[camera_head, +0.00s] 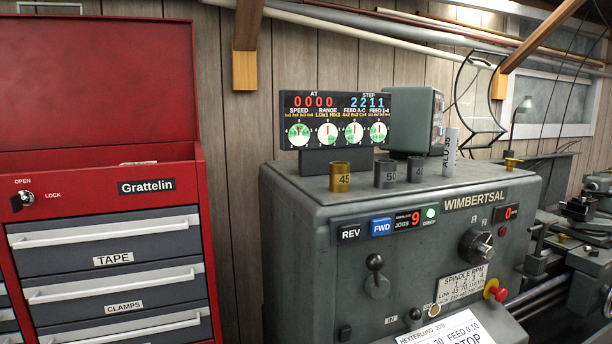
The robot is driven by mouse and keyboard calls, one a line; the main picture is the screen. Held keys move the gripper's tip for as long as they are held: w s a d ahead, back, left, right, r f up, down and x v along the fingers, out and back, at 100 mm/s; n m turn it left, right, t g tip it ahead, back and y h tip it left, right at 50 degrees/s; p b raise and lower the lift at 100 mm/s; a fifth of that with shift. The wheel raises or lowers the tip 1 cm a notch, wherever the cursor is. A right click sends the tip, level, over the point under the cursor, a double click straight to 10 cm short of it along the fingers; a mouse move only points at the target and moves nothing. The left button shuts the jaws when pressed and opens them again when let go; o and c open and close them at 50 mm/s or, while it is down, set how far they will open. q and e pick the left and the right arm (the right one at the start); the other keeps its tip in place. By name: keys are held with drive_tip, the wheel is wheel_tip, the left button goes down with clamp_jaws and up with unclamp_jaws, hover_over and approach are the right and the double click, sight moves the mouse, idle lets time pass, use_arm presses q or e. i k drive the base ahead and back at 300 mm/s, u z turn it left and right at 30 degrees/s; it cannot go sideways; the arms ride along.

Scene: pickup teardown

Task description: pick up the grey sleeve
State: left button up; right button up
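Several short cylinders stand upright in a row on top of the grey lathe headstock. A brass sleeve (340,177) marked 45 is at the left. A dark grey sleeve (385,174) with a number that looks like 50 is to its right. A second, slightly narrower grey sleeve (415,169) also bears a number and stands beside it. A taller pale grey cylinder (451,153) marked ALU 35 is at the right end. The cylinders stand apart from each other. Neither of my grippers is in view.
The headstock (300,197) carries a readout panel (336,104) behind the sleeves and levers and knobs on its front. A red tool cabinet (207,215) stands at the left. A small brass fitting (511,163) is at the headstock's right end.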

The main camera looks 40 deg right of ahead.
sight(385, 170)
drive_tip(key=u, duration=1.1)
drive_tip(key=k, duration=0.9)
drive_tip(key=z, duration=2.4)
